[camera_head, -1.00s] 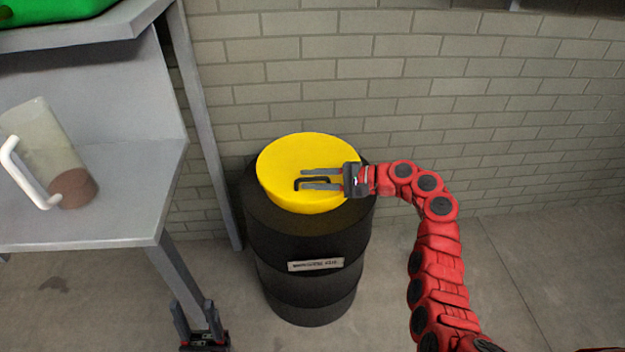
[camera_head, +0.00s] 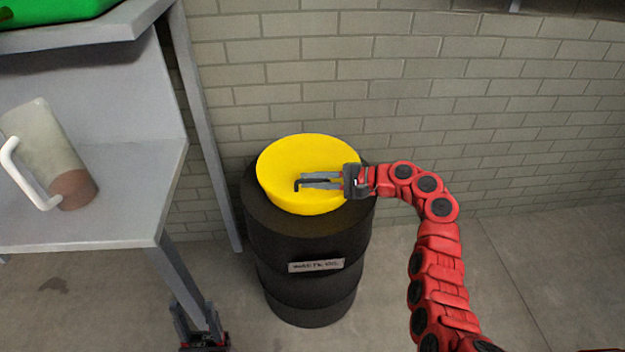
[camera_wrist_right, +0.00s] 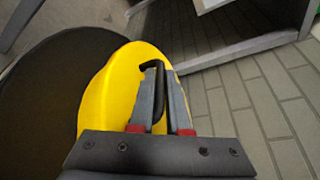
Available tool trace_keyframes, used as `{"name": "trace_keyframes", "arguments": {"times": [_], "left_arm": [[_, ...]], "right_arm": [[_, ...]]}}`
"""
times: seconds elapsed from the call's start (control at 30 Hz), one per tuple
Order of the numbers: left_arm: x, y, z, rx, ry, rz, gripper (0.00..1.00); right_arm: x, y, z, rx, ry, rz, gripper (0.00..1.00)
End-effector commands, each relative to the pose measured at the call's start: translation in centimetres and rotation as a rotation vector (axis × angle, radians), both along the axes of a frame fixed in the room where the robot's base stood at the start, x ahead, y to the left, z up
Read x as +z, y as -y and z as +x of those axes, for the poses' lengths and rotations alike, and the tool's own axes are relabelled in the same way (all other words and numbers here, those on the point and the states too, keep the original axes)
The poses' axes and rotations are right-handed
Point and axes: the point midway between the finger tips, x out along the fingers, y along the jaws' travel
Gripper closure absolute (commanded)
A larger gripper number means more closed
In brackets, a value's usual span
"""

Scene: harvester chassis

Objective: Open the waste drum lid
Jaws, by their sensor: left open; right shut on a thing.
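The waste drum (camera_head: 300,270) is black, with a white label, and stands upright on the floor beside the table. Its yellow lid (camera_head: 285,155) sits on top and looks closed. The lid has a dark handle (camera_head: 297,187), which also shows in the right wrist view (camera_wrist_right: 150,65). My right gripper (camera_head: 305,181) reaches in from the right over the lid. Its fingers are shut on the handle, with one end of the handle sticking out past the fingertips. My left gripper (camera_head: 197,325) is low at the bottom edge, left of the drum, open and empty.
A grey table (camera_head: 120,225) with a shelf stands at the left, its leg near my left gripper. A clear pitcher (camera_head: 50,150) with brown contents is on it. A green object (camera_head: 50,10) lies on the shelf. A brick wall (camera_head: 450,90) is behind the drum. Floor at right is clear.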

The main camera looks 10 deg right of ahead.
Motion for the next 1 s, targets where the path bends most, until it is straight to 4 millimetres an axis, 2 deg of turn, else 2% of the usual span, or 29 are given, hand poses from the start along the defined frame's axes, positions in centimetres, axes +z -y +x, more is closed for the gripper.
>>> {"name": "trace_keyframes", "arguments": {"times": [0.8,1.0], "left_arm": [[0.0,0.0,0.0,0.0,0.0,0.0,0.5],[1.3,0.0,0.0,0.0,0.0,0.0,0.5]], "right_arm": [[0.0,0.0,0.0,0.001,-0.001,0.0,1.0],[0.9,0.0,0.1,0.0,-0.02,0.0,1.0]]}}
